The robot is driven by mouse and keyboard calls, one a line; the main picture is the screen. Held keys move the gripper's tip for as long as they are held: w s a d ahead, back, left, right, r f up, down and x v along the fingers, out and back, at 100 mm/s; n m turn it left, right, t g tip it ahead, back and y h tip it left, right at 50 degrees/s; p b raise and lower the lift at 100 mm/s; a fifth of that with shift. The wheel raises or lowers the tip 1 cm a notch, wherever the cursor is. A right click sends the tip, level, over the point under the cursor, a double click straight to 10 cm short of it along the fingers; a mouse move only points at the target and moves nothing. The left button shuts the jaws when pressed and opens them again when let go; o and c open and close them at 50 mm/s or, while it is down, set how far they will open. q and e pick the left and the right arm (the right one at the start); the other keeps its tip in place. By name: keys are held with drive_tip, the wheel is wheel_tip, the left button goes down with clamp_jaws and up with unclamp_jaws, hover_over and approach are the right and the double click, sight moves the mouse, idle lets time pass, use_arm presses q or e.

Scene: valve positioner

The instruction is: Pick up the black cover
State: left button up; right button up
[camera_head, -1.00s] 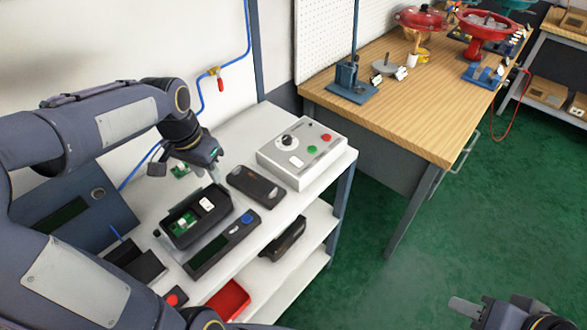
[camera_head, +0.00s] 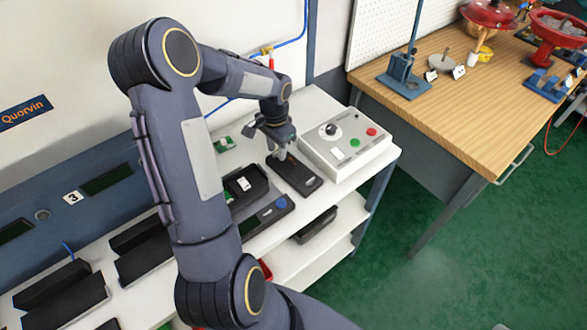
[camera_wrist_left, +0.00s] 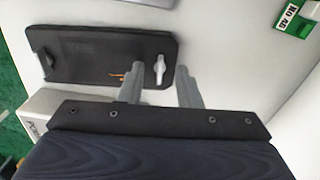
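The black cover (camera_head: 296,177) is a flat dark plate lying on the white shelf top, left of the control box. In the left wrist view, the cover (camera_wrist_left: 85,55) has a small light grey knob (camera_wrist_left: 159,68) near its right end. My left gripper (camera_head: 281,153) is above the cover's far end. Its fingers (camera_wrist_left: 158,88) are apart in the left wrist view, with the knob showing between them. I cannot tell whether they touch it. Of my right gripper, only a small tip seems to show at the bottom edge of the head view.
The control box (camera_head: 345,147) with a black knob and coloured buttons stands close right of the cover. An open black housing (camera_head: 247,188) with a green board is to the left. A green board (camera_head: 223,144) lies behind. The wooden workbench (camera_head: 455,110) is further right.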

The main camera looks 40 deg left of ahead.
use_arm(q)
drive_tip(key=shift+f, duration=0.15)
clamp_jaws()
idle(0.4)
